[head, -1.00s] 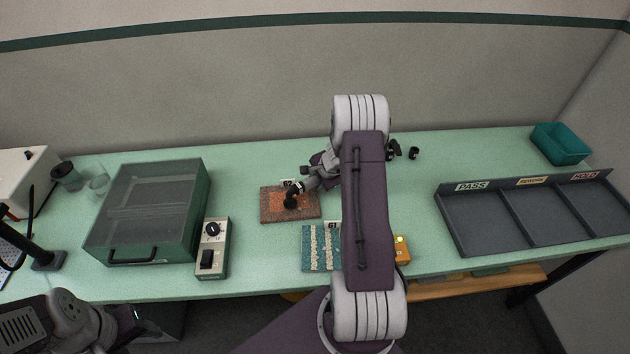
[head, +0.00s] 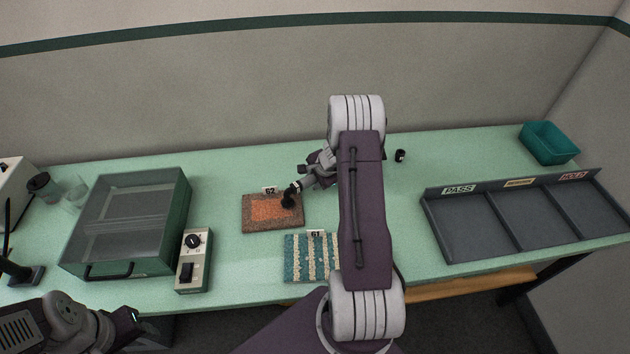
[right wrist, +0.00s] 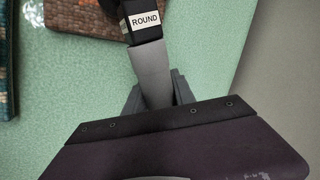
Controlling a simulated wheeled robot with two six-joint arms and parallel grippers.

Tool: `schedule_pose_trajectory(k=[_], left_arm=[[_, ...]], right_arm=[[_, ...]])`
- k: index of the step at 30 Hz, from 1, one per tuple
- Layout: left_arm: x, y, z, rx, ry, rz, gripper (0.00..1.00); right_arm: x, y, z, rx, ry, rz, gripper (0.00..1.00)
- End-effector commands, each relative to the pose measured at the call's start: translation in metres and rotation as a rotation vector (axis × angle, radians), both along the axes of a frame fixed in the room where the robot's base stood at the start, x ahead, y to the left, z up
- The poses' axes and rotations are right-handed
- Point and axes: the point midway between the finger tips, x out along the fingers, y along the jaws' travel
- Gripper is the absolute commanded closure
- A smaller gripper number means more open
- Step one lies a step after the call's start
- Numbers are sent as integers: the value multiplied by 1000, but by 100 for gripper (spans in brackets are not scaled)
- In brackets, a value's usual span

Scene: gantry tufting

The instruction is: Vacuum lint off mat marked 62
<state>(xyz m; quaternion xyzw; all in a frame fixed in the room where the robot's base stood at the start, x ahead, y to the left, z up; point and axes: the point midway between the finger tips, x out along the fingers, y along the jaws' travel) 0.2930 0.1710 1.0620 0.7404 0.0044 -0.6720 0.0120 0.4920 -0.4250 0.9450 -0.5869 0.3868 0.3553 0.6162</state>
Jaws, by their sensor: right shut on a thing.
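The mat marked 62 (head: 262,212) lies on the green bench, with an orange middle and a brown-grey border. It also shows at the top of the right wrist view (right wrist: 85,14). My right gripper (right wrist: 158,92) is shut on a nozzle labelled ROUND (right wrist: 146,24). In the head view the nozzle's black round head (head: 288,201) is over the right part of mat 62; whether it touches is unclear. My left gripper (head: 132,316) is low at the left, away from the mat, its jaws unclear.
A striped teal and cream mat marked 61 (head: 308,259) lies in front, partly behind my right arm. A control box (head: 194,262) and a clear-lidded case (head: 130,222) stand left. A sorting tray (head: 470,226) and a teal bin (head: 549,143) are right.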

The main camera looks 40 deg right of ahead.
Motion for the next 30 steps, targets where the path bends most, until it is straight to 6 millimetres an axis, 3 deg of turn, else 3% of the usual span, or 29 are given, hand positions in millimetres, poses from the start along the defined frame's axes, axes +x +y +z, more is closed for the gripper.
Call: schedule_pose_trajectory(k=[1,15,30], left_arm=[[0,0,9,0,0,0,46],[0,0,41,0,0,0,46],[0,0,45,0,0,0,46]], right_arm=[[1,0,11,-1,-1,1,100],[3,3,47,-1,-1,5,100],[3,4,52,-1,-1,6,100]])
